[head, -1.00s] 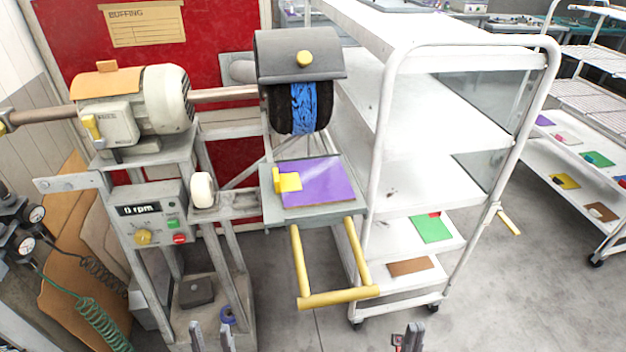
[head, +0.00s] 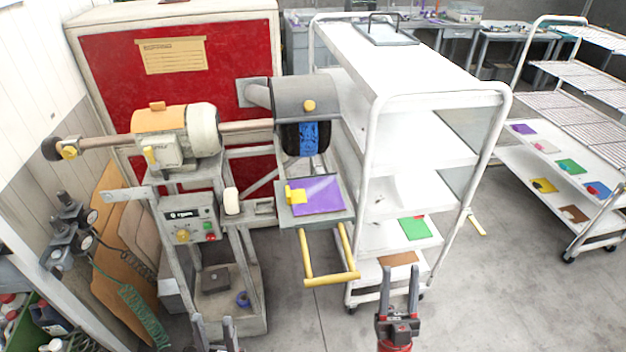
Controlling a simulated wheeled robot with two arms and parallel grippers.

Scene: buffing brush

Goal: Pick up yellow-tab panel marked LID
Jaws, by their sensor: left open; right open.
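A purple panel (head: 319,196) with a yellow tab (head: 295,194) at its left edge lies flat on the grey work tray (head: 345,214) below the buffing wheel. I cannot read any LID marking on it. My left gripper (head: 214,328) is open and empty at the bottom edge, in front of the machine stand and below left of the panel. My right gripper (head: 400,292) is open and empty in front of the white cart's lower shelves, below right of the panel. Neither gripper touches the panel.
The blue-black buffing wheel (head: 308,138) hangs just above the tray. A yellow handle frame (head: 331,279) juts out in front. The white cart (head: 432,96) stands close on the right, with green (head: 415,229) and brown (head: 398,258) panels. Another rack (head: 523,152) holds several panels.

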